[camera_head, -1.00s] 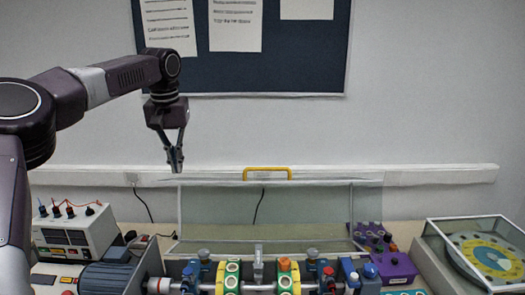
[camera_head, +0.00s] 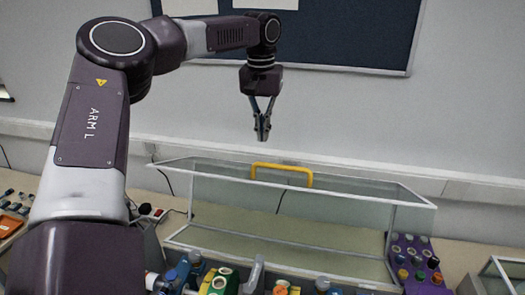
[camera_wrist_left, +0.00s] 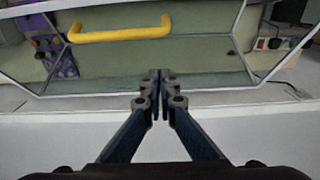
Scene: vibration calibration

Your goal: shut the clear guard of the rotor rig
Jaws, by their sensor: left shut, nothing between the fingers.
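The clear guard (camera_head: 330,215) of the rotor rig has thin pale edges and stands raised behind the rig, its panels tilted up. Its yellow handle (camera_head: 282,168) is on the upper edge, and it also shows at the top of the left wrist view (camera_wrist_left: 120,34). The rotor rig (camera_head: 218,283), with coloured discs and blocks, is partly cut off at the bottom of the head view. My left gripper (camera_head: 262,134) is shut and empty, pointing down. It appears above and slightly left of the handle, apart from it. My right gripper is not in view.
A purple box with several knobs (camera_head: 414,262) stands right of the guard. A glass-sided case (camera_head: 497,275) is at the lower right. The wall with its pale trunking (camera_head: 470,190) runs behind the bench. The air around the gripper looks free.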

